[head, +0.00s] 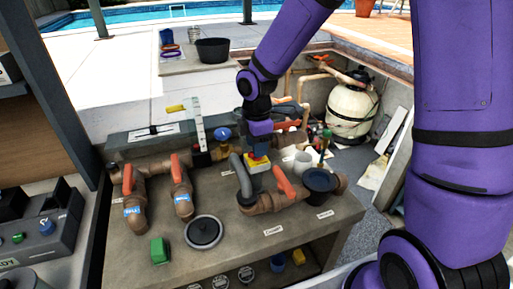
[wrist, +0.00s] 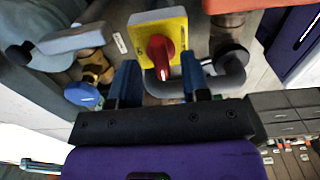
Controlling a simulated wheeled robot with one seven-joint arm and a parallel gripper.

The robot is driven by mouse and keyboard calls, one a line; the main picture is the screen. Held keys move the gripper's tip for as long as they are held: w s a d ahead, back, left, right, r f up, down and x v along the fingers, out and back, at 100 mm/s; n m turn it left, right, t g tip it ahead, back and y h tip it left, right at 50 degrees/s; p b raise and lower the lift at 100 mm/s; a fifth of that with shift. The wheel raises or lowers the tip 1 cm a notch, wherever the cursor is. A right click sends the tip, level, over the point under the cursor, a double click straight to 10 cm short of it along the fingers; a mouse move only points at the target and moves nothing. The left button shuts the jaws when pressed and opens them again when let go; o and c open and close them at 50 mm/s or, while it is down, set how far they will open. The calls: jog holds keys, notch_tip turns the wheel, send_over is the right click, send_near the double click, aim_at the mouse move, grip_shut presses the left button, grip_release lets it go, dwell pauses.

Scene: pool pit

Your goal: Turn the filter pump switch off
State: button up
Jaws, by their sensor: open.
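The filter pump switch, a yellow box with a red rotary knob, shows in the wrist view (wrist: 176,22) just beyond my fingertips. The red knob (wrist: 160,52) lies between the lines of the two fingers, its handle tilted. In the head view the yellow switch (head: 258,167) sits on the grey bench among brown pipes, partly hidden under my gripper (head: 258,150). My gripper (wrist: 159,64) is open, with one blue finger on each side of the knob. I cannot tell whether the fingers touch it.
Red-handled valves (head: 181,170) stand left of the switch, and another red handle (head: 284,182) is close on its right. A grey bent pipe (head: 240,175) rises beside it. A round grey lid (head: 204,231) and green block (head: 158,250) lie on the bench (head: 330,215) in front.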

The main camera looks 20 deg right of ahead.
notch_tip(320, 180, up, 9)
jog(key=shift+r, duration=0.2)
dwell(0.3)
jog(key=s+d+r+m+t, duration=0.1)
jog(key=s+d+r+m, duration=0.3)
jog(key=s+m, duration=0.2)
jog(key=s+d+r+m+t, duration=0.2)
jog(key=s+r+m, duration=0.3)
jog(key=s, duration=0.5)
jog(key=s+d+r+m+t, duration=0.2)
jog(key=s+d+r+m, duration=0.3)
jog(key=s+m, duration=0.2)
jog(key=shift+s+d+r+m, duration=0.15)
jog(key=shift+s+d+m, duration=0.15)
jog(key=shift+s, duration=0.1)
